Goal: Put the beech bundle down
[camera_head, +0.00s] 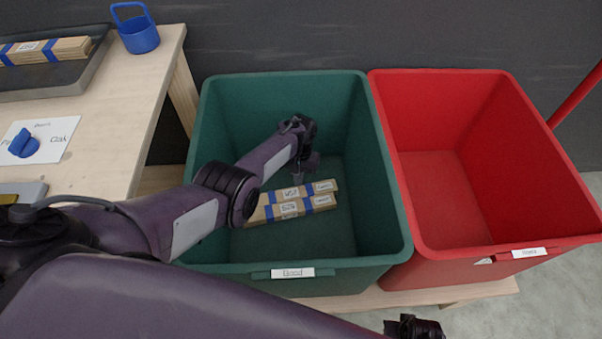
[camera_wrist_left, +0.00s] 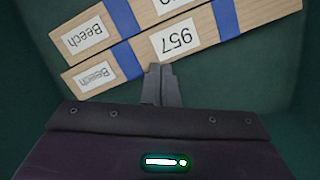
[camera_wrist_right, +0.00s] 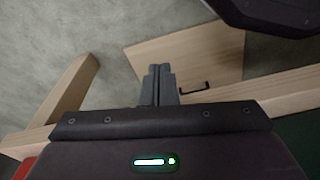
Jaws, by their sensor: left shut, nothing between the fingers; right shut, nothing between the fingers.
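Two beech bundles lie side by side on the floor of the green bin (camera_head: 290,268). The nearer bundle (camera_head: 284,211) and the farther bundle (camera_head: 318,188) are pale wood strips with blue bands and white labels. In the left wrist view the labels on the front bundle (camera_wrist_left: 192,62) read "Beech" and "957"; the rear bundle (camera_wrist_left: 110,28) also reads "Beech". My left gripper (camera_head: 298,181) is inside the bin above the bundles, its fingers (camera_wrist_left: 160,72) shut and empty. My right gripper (camera_wrist_right: 160,70) is shut and empty, away from the bins.
A red bin (camera_head: 440,165) stands empty on the right, against the green one. The table (camera_head: 110,120) at left holds a dark tray (camera_head: 70,80) with another wood bundle (camera_head: 45,50), a blue basket (camera_head: 139,36) and a card (camera_head: 55,138). The green bin's walls surround my left gripper.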

